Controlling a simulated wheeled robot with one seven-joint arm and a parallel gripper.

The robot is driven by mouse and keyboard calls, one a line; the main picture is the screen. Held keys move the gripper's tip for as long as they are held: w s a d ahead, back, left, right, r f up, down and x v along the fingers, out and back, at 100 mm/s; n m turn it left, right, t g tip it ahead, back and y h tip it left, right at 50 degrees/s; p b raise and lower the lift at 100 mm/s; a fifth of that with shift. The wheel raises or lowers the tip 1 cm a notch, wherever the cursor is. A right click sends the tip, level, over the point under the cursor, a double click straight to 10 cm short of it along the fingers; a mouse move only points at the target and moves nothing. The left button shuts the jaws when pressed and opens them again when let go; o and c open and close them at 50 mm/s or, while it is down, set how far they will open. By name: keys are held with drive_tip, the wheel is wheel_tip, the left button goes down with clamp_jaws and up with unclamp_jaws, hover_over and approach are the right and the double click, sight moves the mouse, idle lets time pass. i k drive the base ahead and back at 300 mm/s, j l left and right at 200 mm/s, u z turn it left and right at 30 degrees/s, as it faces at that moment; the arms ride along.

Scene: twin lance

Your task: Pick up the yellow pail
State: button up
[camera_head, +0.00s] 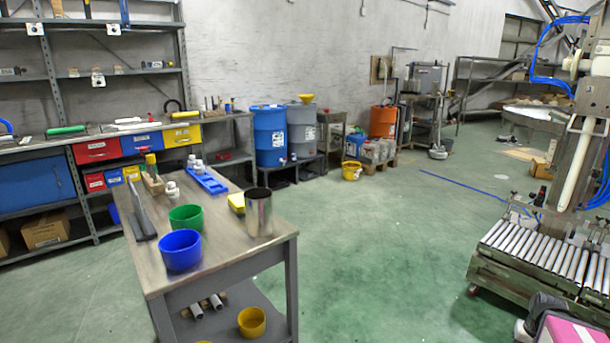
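A yellow pail (351,171) stands on the green floor in the middle distance, near the drums and just left of a low pallet of containers. Its surface looks marked, and it is too small to make out a handle clearly. A second yellow, pail-like container (251,321) sits on the lower shelf of the near workbench, below the tabletop and close to its right leg. I cannot tell from its look which one the task names.
The workbench (220,262) holds a blue bowl (180,250), a green bowl (186,217), a metal cylinder (259,212) and a blue tray (208,182). A roller conveyor (540,250) stands at right. Open floor (385,255) lies between them.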

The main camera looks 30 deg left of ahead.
sight(352, 166)
drive_tip(key=u, duration=1)
drive_tip(key=i, duration=0.6)
drive_tip(key=i+u, duration=0.1)
drive_tip(key=i, duration=4.55)
drive_tip(key=i+j+z, duration=0.1)
drive_tip(key=i, duration=0.45)
drive_tip(key=i+j+z, duration=0.1)
drive_tip(key=i, duration=0.45)
drive_tip(key=i+j+z, duration=0.1)
drive_tip(key=i, duration=0.45)
drive_tip(key=i+j+z, duration=0.1)
drive_tip(key=i+j, duration=0.2)
drive_tip(key=i, duration=0.25)
drive_tip(key=i+j+z, duration=0.25)
drive_tip(key=i, duration=0.15)
drive_tip(key=i+j+z, duration=0.25)
drive_tip(key=i+l, duration=0.1)
